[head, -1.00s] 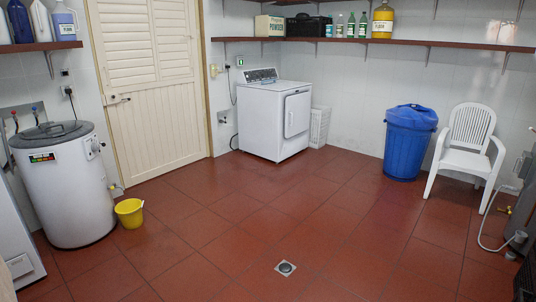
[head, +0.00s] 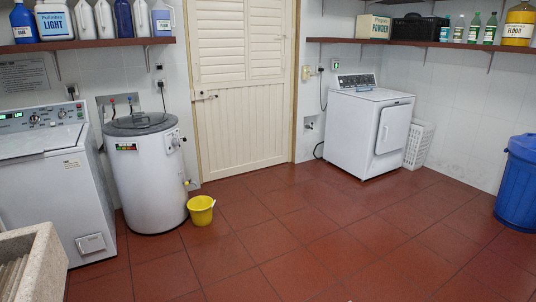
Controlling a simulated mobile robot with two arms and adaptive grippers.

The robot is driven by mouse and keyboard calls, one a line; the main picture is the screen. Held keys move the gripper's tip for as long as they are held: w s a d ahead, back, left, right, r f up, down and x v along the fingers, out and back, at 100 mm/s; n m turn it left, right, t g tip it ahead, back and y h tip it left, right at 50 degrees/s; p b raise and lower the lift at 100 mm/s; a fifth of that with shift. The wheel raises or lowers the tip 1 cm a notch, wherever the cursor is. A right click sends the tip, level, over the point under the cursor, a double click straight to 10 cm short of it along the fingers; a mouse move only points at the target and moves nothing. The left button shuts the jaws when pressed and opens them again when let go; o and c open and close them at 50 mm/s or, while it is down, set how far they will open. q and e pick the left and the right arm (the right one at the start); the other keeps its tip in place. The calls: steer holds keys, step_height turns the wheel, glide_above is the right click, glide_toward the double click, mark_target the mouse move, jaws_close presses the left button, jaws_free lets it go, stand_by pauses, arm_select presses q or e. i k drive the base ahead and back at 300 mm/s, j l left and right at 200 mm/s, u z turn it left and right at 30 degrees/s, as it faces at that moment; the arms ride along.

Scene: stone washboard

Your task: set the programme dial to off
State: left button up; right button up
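Two appliances in the head view have control panels. A white top-loading washer (head: 52,195) stands at the left wall. Its back panel has a lit green display and a round dial (head: 35,118); another knob (head: 62,113) sits right of it. A white front-door dryer (head: 368,130) stands at the back wall, with small controls on its raised dark panel (head: 356,81). Dial markings on both are too small to read, so I cannot tell any dial's setting. Neither of my grippers is in view.
A stone washboard sink (head: 35,258) fills the bottom left corner, in front of the washer. A round white tub machine (head: 148,180) and yellow bucket (head: 201,210) stand right of the washer. A blue bin (head: 518,185) is at the right edge. The middle tiled floor is clear.

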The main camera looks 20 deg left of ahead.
mark_target(34, 119)
steer(key=i+j+u, duration=0.2)
steer(key=i+u, duration=0.3)
steer(key=i+j+u, duration=0.1)
steer(key=i+u, duration=0.2)
steer(key=u, duration=0.15)
steer(key=i+u, duration=0.6)
steer(key=i, duration=0.8)
steer(key=i+l, duration=0.1)
steer(key=i, duration=0.85)
steer(key=j+u, duration=0.05)
